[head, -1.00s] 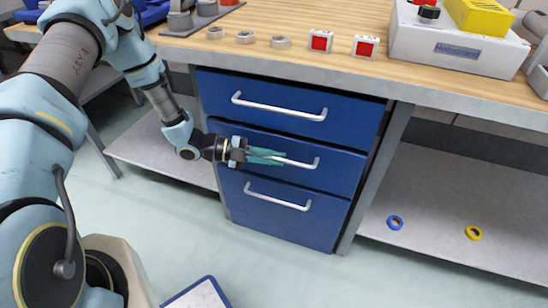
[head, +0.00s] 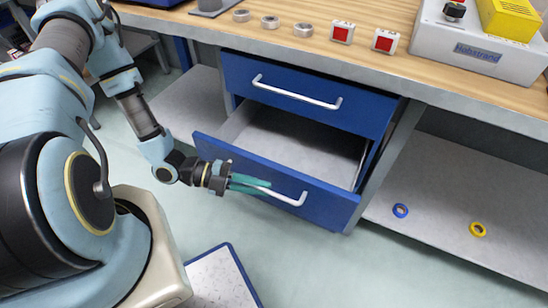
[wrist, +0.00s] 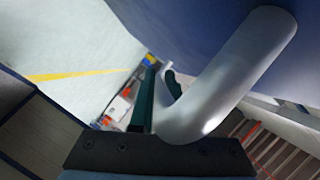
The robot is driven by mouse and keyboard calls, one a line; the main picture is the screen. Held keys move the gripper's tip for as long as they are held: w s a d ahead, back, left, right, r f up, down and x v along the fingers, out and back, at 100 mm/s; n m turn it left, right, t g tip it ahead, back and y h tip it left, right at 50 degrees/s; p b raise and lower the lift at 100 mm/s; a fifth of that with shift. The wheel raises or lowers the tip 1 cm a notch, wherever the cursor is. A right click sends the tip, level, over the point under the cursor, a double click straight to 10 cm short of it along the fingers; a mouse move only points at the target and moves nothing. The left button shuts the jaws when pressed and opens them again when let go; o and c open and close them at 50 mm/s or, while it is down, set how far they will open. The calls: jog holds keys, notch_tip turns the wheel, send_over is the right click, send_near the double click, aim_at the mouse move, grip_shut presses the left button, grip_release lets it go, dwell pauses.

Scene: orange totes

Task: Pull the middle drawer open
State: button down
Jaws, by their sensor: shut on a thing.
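The middle drawer (head: 325,200) is a blue drawer with a silver bar handle (head: 292,199). It stands pulled out from the cabinet, and its grey inside shows empty. My gripper (head: 255,184) has teal fingers and is shut on the left part of that handle. The handle also shows large in the wrist view (wrist: 225,80), passing between the dark green fingers (wrist: 155,100). The top drawer (head: 300,95) above is closed. The bottom drawer is hidden behind the open middle one.
A workbench top (head: 400,70) runs above the drawers, with metal rings, red-topped switches and a grey box (head: 475,45) on it. A blue ring (head: 400,210) and a yellow ring (head: 478,229) lie on the lower right shelf. A blue-edged white panel (head: 218,280) is at the floor.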

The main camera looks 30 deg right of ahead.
jog(key=s+a, duration=0.4)
jog(key=a, duration=0.2)
jog(key=shift+p, duration=0.35)
jog(key=c, duration=0.9)
grip_release()
jog(key=shift+w+a, duration=0.1)
jog(key=shift+w, duration=0.05)
jog(key=b+v, duration=0.1)
jog(key=v, duration=0.9)
jog(key=shift+w+a+r, duration=0.1)
jog(key=shift+w+a, duration=0.1)
jog(key=shift+a, duration=0.05)
jog(key=shift+r, duration=0.1)
